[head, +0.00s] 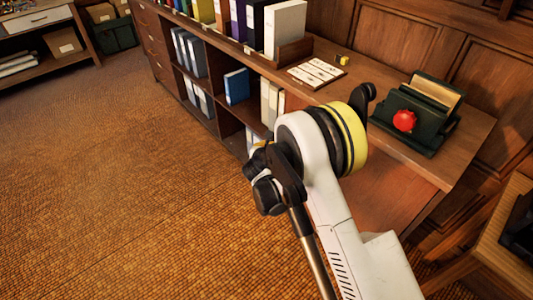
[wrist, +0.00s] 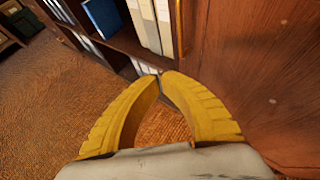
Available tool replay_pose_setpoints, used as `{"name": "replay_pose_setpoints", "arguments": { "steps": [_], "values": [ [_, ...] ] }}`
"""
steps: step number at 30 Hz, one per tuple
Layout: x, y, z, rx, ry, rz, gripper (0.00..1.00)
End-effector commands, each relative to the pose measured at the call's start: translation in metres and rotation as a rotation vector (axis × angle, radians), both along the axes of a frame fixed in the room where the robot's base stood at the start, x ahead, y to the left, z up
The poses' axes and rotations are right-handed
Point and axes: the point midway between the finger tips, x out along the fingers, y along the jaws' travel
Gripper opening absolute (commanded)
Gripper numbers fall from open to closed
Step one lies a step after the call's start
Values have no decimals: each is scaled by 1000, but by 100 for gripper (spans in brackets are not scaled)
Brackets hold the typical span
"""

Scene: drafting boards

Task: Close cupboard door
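The cupboard is a long wooden unit with a countertop and open shelves; its reddish-brown door (wrist: 255,75) fills the right of the wrist view. A brass bar handle (wrist: 180,28) is near the door's left edge. In the head view a reddish-brown panel (head: 375,195) shows below the countertop, partly behind my arm. How far the door stands open is not clear. My gripper (wrist: 161,76) has two yellow curved fingers with their tips together and nothing visible between them. The tips are below the handle in the picture, close to the door's left edge; contact cannot be told.
Open shelves (head: 212,108) with binders adjoin the door on the left. The countertop carries books, a card tray (head: 316,73) and a dark green file box (head: 415,115) with a red round piece. A wooden stool or table (head: 505,235) stands at right. The floor at left is clear.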

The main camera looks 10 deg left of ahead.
Motion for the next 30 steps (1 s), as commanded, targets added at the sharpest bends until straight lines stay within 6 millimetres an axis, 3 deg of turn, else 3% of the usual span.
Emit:
{"name": "replay_pose_setpoints", "arguments": {
  "steps": [7,23,30],
  "values": [
    [32,3,-1,1,0,-1,0],
    [43,1,1,1,0,-11,0],
    [94,-21,1,0,0,-105,0]
  ]
}}
